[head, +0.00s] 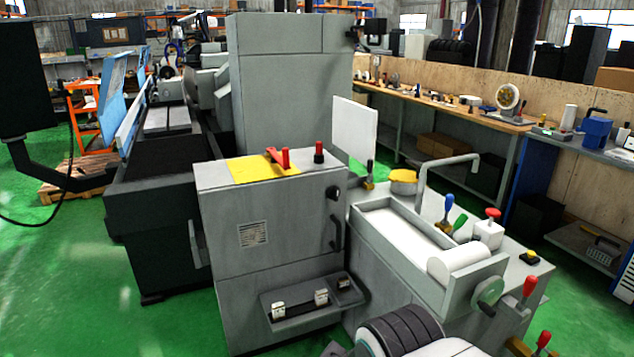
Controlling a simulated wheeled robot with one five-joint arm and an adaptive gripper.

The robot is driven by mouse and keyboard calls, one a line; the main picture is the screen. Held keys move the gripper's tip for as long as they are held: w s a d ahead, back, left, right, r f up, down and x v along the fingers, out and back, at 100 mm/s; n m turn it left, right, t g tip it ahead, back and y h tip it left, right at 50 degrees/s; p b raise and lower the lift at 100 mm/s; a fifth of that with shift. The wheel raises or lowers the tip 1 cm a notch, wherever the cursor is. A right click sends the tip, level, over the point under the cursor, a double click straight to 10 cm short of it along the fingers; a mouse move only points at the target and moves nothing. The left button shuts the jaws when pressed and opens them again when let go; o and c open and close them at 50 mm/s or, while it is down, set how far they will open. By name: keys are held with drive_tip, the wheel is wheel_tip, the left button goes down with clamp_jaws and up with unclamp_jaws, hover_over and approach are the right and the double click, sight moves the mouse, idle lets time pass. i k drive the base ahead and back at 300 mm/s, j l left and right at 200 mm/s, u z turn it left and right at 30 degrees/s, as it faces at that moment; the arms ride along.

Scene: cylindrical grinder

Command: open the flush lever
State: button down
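Several levers show in the head view, none with a readable label, so I cannot tell which is the flush lever. A red lever (278,157) stands on the yellow plate (250,169) on top of the grey cabinet. A blue-handled lever (449,204) and a green-handled lever (460,223) stand behind the white trough on the right. A red-handled lever (528,288) is on the right end of the machine. Another red-handled lever (543,341) is low at the bottom edge, partly cut off. My gripper is not in view.
The grey cabinet (270,230) has a low tray (310,302) jutting from its front. A black monitor (22,80) hangs at the left. Green floor (60,290) is clear at the lower left.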

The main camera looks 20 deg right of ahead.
sight(462, 217)
drive_tip(key=i+z, duration=0.3)
drive_tip(key=i, duration=0.35)
drive_tip(key=i+j+z, duration=0.3)
drive_tip(key=i, duration=0.35)
drive_tip(key=i+z, duration=0.6)
drive_tip(key=z, duration=0.2)
drive_tip(key=i+z, duration=0.3)
drive_tip(key=z, duration=0.15)
drive_tip(key=i+j+z, duration=0.25)
drive_tip(key=z, duration=0.15)
